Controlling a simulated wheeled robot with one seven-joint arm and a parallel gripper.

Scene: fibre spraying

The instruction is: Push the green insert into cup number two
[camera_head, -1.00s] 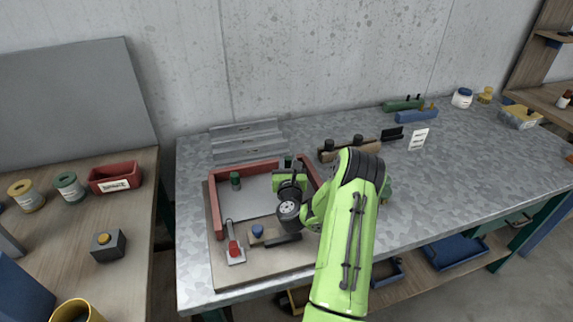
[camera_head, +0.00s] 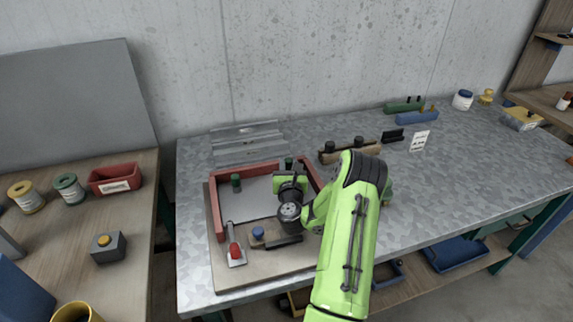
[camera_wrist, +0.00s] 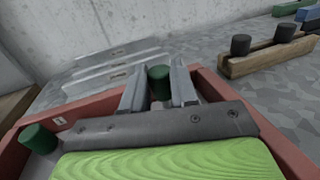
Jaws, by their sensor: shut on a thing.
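A dark green cylinder, the green insert (camera_wrist: 160,80), stands upright between my two fingers in the wrist view; its lower part is hidden. It also shows in the head view (camera_head: 288,162), at the back of the red-walled tray (camera_head: 214,208). My gripper (camera_wrist: 159,88) is shut on it. A second dark green cylinder (camera_wrist: 38,138) is at the left of the tray, also seen in the head view (camera_head: 235,180). A small white label (camera_wrist: 60,121) is beside it. I cannot make out cup number two or which cup is under the held insert.
Grey steps (camera_head: 246,140) with small labels stand behind the tray. A wooden block with dark pegs (camera_head: 345,152) is to the right. A red-tipped lever (camera_head: 235,251) and a blue knob (camera_head: 257,232) are at the tray's front. The metal tabletop at right (camera_head: 470,170) is mostly clear.

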